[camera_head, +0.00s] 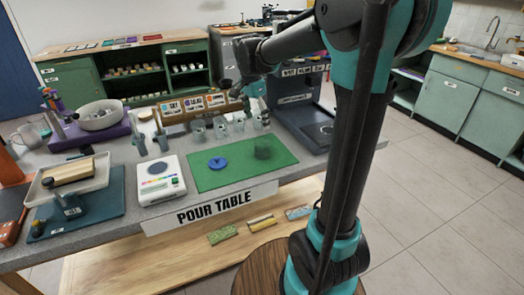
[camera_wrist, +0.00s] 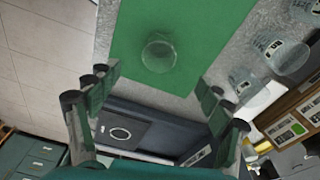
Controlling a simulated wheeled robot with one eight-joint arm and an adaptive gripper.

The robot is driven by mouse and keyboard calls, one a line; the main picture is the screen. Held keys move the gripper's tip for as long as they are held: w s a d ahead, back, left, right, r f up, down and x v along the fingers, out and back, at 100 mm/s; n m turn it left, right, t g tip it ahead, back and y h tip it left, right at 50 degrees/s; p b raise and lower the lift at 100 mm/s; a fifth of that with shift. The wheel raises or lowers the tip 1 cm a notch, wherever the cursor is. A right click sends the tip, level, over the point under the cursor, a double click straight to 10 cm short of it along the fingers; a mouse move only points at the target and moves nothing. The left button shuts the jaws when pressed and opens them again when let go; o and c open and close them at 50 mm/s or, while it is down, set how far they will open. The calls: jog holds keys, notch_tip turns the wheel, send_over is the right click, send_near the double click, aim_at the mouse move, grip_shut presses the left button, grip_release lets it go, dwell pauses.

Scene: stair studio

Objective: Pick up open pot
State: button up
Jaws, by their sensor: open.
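A small see-through round pot, open at the top (camera_head: 263,149), stands on the right part of the green mat (camera_head: 225,176). It also shows in the wrist view as a clear round vessel (camera_wrist: 158,55) on the green. A flat blue disc with a dark mark (camera_head: 217,163) lies to its left, apart from it. My gripper (camera_wrist: 158,80) is open and empty. In the wrist view its fingers spread to either side, with the pot just beyond the fingertips, roughly centred between them. In the head view my gripper (camera_head: 246,88) is above the back of the table.
Several clear glass beakers (camera_head: 220,128) stand behind the mat. A dark machine (camera_head: 300,112) is at the right. A white scale (camera_head: 160,180) and a balance with a tray (camera_head: 68,188) stand left of the mat.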

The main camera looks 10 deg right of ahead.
aim_at(262, 148)
jog(key=f, duration=0.5)
jog(key=d+f, duration=0.1)
jog(key=f, duration=0.2)
jog(key=shift+w+f, duration=0.25)
jog(key=shift+f, duration=0.05)
jog(key=shift+w+d+f, duration=0.1)
jog(key=shift+d+f, duration=0.1)
jog(key=shift+f, duration=0.65)
jog(key=shift+w+d+f, duration=0.15)
jog(key=shift+f, duration=0.7)
jog(key=shift+w+d+f, duration=0.1)
jog(key=shift+d+f, duration=0.1)
jog(key=shift+f, duration=0.65)
jog(key=shift+c, duration=0.5)
jog(key=c, duration=1.5)
